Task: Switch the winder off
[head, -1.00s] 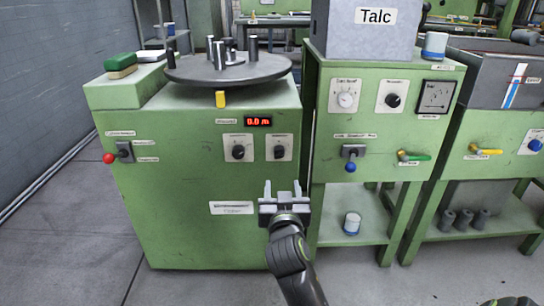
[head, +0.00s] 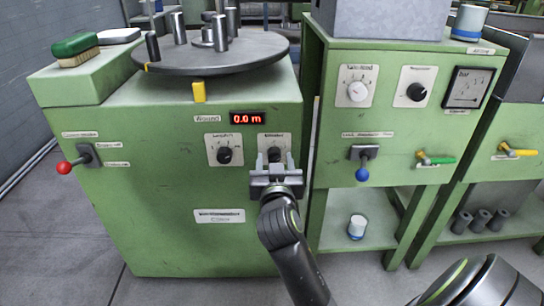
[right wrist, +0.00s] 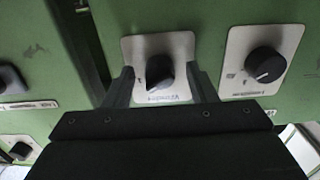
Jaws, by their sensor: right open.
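The green winder (head: 160,190) stands at left with a round grey turntable (head: 215,55) on top. Its front has a display reading 0.0 m (head: 248,118) and two black knobs on pale plates. The right knob (head: 274,154) has a label above it too small to read surely. My right gripper (head: 275,160) is open in front of this knob, its fingers pointing up at the plate. In the right wrist view, the knob (right wrist: 160,72) sits between the open fingertips; contact cannot be told. The left knob (head: 224,155) also shows there (right wrist: 266,64). My left gripper is not in view.
A red-ended lever (head: 68,166) sticks out at the winder's left. The neighbouring green machine has a blue-ended lever (head: 362,172), dials and a green-yellow valve handle (head: 435,159). A brush (head: 76,50) lies on the winder's left ledge.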

